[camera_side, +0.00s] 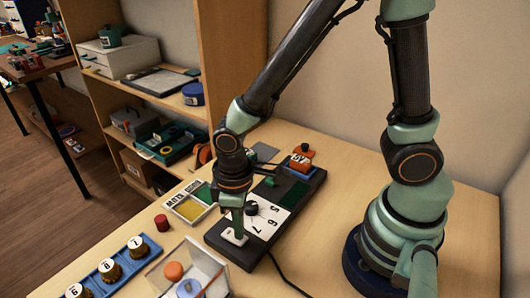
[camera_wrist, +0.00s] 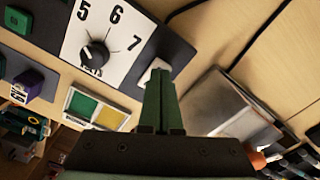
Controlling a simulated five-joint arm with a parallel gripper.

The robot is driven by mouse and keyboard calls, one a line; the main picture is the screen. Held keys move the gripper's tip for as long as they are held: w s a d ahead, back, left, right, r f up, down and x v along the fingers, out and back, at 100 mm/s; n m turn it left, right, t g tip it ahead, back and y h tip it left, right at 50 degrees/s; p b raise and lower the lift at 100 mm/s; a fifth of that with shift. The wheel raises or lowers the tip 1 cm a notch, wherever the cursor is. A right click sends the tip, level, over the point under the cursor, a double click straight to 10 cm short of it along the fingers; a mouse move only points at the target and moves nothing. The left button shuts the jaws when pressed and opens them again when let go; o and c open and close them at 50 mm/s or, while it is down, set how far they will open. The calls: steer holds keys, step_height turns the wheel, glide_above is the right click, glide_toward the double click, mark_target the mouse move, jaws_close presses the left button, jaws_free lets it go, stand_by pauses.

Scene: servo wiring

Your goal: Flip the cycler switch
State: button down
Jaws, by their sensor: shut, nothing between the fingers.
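The cycler is a long black box (camera_side: 222,248) on the table, with a white dial plate (camera_side: 270,212) marked 5, 6, 7. A dark dial knob (camera_wrist: 97,55) sits on the plate. A white switch (camera_side: 241,239) is at the box's near end; it also shows in the wrist view (camera_wrist: 155,65), partly hidden by the fingertips. My gripper (camera_side: 237,228) points down with its green fingers closed together and empty. Its tips (camera_wrist: 160,78) are at the switch, touching or just above it; I cannot tell which. The switch's tilt is unclear.
An orange block in a blue holder (camera_side: 300,170) sits at the box's far end. Left are a yellow-and-green tray (camera_side: 187,210), a red cylinder (camera_side: 161,222) and a blue rack (camera_side: 110,286) of numbered pieces. A clear-lidded case (camera_side: 205,267) is close in front. A cable (camera_side: 285,275) runs nearby.

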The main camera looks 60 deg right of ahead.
steer(key=shift+f, duration=0.75)
stand_by(0.3)
steer(key=shift+r, duration=3.55)
steer(key=w+d+r+m+t, duration=0.1)
steer(key=d+r+m+t, duration=0.4)
steer(key=d+r, duration=0.8)
steer(key=shift+w+d+r+m+t, duration=0.35)
steer(key=shift+d+m, duration=0.15)
steer(key=shift+d, duration=0.1)
